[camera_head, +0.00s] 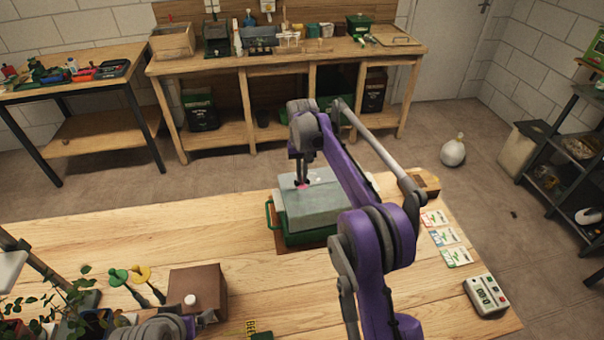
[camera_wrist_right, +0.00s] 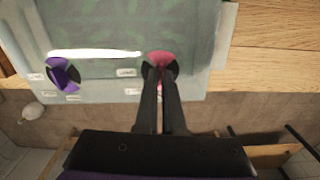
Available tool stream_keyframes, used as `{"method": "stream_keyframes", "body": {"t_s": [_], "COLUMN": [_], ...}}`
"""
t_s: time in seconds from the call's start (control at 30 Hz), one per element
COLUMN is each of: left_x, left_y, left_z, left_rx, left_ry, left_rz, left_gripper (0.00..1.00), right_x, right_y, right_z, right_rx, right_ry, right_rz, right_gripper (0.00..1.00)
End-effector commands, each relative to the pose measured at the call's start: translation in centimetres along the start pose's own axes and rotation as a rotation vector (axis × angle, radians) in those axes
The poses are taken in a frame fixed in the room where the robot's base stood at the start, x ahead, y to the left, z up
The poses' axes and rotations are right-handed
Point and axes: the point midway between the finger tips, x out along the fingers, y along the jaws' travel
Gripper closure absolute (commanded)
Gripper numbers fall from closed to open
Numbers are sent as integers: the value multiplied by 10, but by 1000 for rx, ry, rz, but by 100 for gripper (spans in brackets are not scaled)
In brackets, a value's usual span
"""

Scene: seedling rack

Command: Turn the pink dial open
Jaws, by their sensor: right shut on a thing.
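The pink dial (camera_wrist_right: 160,57) sits on the pale translucent lid (camera_wrist_right: 105,20) of a box with a green base (camera_head: 307,238) on the wooden table. My right gripper (camera_head: 302,182) reaches down onto the dial from above. In the right wrist view its two fingers (camera_wrist_right: 160,70) are close together and shut on the dial, covering its near part. The dial also shows as a small pink patch in the head view (camera_head: 302,187). A purple dial (camera_wrist_right: 62,74) is on the same lid, apart from the gripper.
A brown box (camera_head: 199,288) with a white knob, green and yellow-handled tools (camera_head: 140,275) and leafy seedlings (camera_head: 60,300) are at the left. Seed cards (camera_head: 444,238) and a grey device with buttons (camera_head: 486,297) lie at the right. The table left of the green box is clear.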

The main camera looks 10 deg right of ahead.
Motion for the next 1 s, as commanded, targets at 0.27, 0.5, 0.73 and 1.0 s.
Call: {"method": "stream_keyframes", "body": {"t_s": [0.27,0.5,0.73,1.0], "left_x": [-1,-1,-1,-1], "left_y": [0,0,0,0], "left_z": [-2,-2,-2,-2], "left_rx": [0,0,0,0], "left_ry": [2,2,2,2], "left_rz": [0,0,0,0], "left_gripper": [9,9,9,9], "right_x": [0,0,0,0], "right_y": [0,0,0,0], "right_z": [0,0,0,0], "right_rx": [-111,-143,-145,-144], "right_ry": [0,0,-1,-1], "right_rz": [0,0,0,0], "right_gripper": [100,100,100,67]}}
